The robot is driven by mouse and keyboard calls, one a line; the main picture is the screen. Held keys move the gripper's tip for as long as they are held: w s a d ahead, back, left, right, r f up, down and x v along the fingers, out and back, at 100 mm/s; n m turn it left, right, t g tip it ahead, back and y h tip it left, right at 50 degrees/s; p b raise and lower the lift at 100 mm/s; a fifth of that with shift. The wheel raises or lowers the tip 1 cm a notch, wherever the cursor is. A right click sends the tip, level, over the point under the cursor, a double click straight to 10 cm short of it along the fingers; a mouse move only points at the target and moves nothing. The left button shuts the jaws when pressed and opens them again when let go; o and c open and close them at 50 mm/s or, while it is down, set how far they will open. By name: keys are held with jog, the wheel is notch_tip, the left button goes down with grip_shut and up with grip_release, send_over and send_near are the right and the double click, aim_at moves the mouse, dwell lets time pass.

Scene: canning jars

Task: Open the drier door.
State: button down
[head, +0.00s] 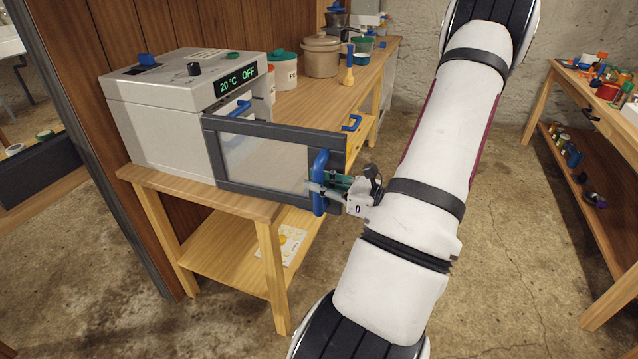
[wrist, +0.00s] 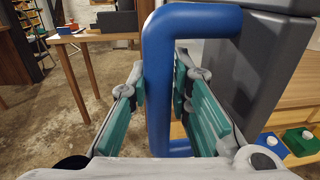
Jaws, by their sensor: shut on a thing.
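The drier (head: 160,115) is a white box on the wooden bench at the left of the head view. Its display reads 20 °C OFF. The drier door (head: 265,162), a dark grey frame with a clear pane, stands swung out from the drier's front, toward the right. Its blue handle (head: 320,182) is upright near the door's free edge. My gripper (head: 325,187) is shut on the handle. In the wrist view the blue handle (wrist: 158,85) stands between the two green-padded fingers of my gripper (wrist: 160,85), beside the grey door edge (wrist: 245,70).
The wooden bench (head: 210,198) runs back along the wall, with pots and jars farther along it. A blue drawer pull (head: 351,123) shows behind the door. Another table (head: 545,95) stands at the right. Bare concrete floor (head: 500,260) lies between.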

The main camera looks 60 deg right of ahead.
jog(key=c, duration=1.4)
grip_release()
jog(key=shift+c, duration=0.2)
jog(key=s, duration=1.2)
jog(key=shift+d, duration=0.45)
